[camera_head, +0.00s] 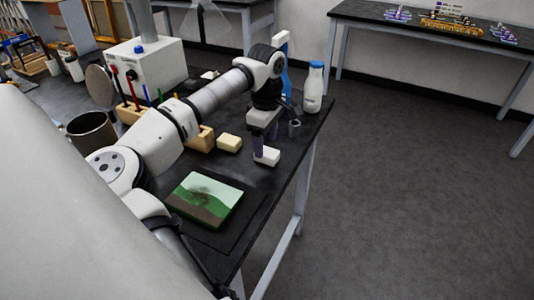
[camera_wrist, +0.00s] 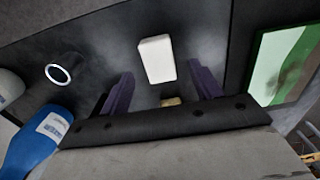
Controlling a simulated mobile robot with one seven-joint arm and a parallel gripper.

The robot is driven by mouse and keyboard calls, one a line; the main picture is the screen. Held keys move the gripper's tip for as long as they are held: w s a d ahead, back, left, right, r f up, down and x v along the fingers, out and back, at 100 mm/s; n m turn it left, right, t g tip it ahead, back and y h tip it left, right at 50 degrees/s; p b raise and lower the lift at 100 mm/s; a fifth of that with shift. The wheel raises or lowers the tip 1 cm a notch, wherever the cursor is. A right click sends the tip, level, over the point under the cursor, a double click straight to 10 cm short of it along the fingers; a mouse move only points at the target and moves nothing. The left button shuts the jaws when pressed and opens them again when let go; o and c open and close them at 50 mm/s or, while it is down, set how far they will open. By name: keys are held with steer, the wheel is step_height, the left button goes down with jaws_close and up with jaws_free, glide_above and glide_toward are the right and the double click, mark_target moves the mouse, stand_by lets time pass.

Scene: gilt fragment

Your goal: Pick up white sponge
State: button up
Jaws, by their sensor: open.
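The white sponge (camera_head: 267,156) lies on the dark table near its right edge. In the wrist view the white sponge (camera_wrist: 157,58) appears as a pale block, ahead of and roughly between the fingers. My gripper (camera_head: 262,146) points down over the sponge, with its purple fingers apart. In the wrist view my gripper (camera_wrist: 162,75) is open, and nothing is seen clamped in it. Whether the fingers touch the sponge cannot be told.
A cream block (camera_head: 229,143) lies left of the sponge. A small metal cup (camera_head: 294,129) and a white bottle (camera_head: 313,90) with a blue cap stand to the right. A green painted panel (camera_head: 205,199) lies in front. The table edge is close on the right.

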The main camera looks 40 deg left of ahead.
mark_target(267, 152)
step_height(267, 152, down, 4)
steer(key=shift+w+d+p, duration=0.1)
steer(key=shift+p, duration=0.3)
steer(key=c, duration=1)
steer(key=shift+c, duration=0.2)
steer(key=shift+r, duration=0.1)
step_height(267, 152, up, 20)
steer(key=b, duration=0.2)
steer(key=o, duration=0.4)
steer(key=c, duration=0.3)
